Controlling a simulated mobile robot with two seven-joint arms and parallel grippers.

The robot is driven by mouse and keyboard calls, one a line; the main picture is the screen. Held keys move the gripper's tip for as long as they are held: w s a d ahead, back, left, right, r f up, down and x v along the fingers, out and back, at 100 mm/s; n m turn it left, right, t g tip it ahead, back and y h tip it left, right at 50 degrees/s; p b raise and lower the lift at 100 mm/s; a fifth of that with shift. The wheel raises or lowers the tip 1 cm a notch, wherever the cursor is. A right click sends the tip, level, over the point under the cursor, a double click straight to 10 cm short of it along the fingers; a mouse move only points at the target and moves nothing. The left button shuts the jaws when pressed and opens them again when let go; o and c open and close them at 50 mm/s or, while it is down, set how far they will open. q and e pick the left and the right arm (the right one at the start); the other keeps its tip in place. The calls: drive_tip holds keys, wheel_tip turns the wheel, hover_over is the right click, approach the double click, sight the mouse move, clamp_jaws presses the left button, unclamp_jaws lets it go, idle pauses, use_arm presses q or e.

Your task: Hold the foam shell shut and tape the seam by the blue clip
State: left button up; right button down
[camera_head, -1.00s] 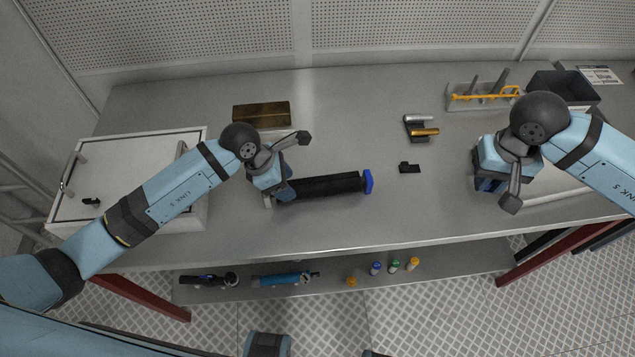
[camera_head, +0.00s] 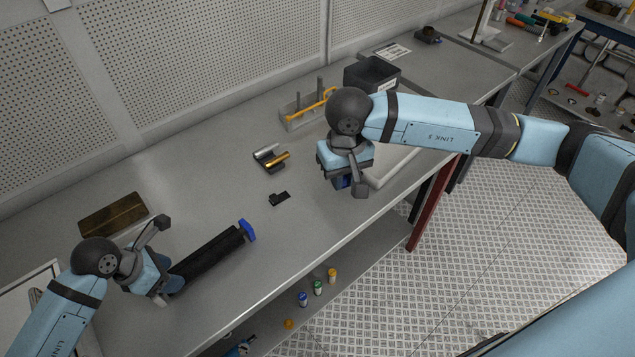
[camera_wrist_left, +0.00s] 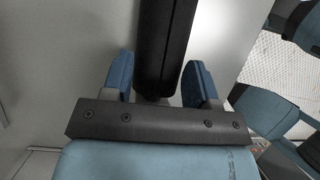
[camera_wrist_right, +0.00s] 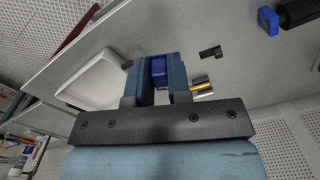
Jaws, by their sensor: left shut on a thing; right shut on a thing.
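The foam shell (camera_head: 207,259) is a long black tube lying along the bench, with the blue clip (camera_head: 247,230) at its far end. My left gripper (camera_head: 160,287) is shut on the tube's near end. In the left wrist view the foam shell (camera_wrist_left: 165,40) runs out between the two blue fingers (camera_wrist_left: 158,80). My right gripper (camera_head: 343,182) is over the bench, well to the right of the shell. In the right wrist view its fingers (camera_wrist_right: 159,80) are shut on a small blue object (camera_wrist_right: 158,68), mostly hidden between them.
A small black part (camera_head: 279,198) and a holder with silver and gold cylinders (camera_head: 268,158) lie between the grippers. A tool rack (camera_head: 292,121) and a black bin (camera_head: 372,72) stand behind. A brown block (camera_head: 112,215) is behind my left gripper. A white tray (camera_wrist_right: 88,78) is beside my right gripper.

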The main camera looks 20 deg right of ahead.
drive_tip(key=w+a+f+m, duration=0.25)
drive_tip(key=a+m, duration=0.35)
drive_tip(key=m, duration=4)
approach(233, 235)
drive_tip(key=shift+w+d+f, duration=0.1)
drive_tip(key=shift+w+d, duration=0.3)
drive_tip(key=shift+d, duration=0.25)
drive_tip(key=m, duration=0.1)
drive_tip(key=a+m, duration=0.1)
drive_tip(key=m, duration=0.1)
drive_tip(key=shift+a+f+m, duration=0.1)
drive_tip(key=shift+a+m, duration=0.15)
drive_tip(key=shift+m, duration=0.05)
drive_tip(key=shift+d, duration=0.1)
drive_tip(key=shift+f, duration=2.85)
drive_tip(key=shift+f, duration=0.65)
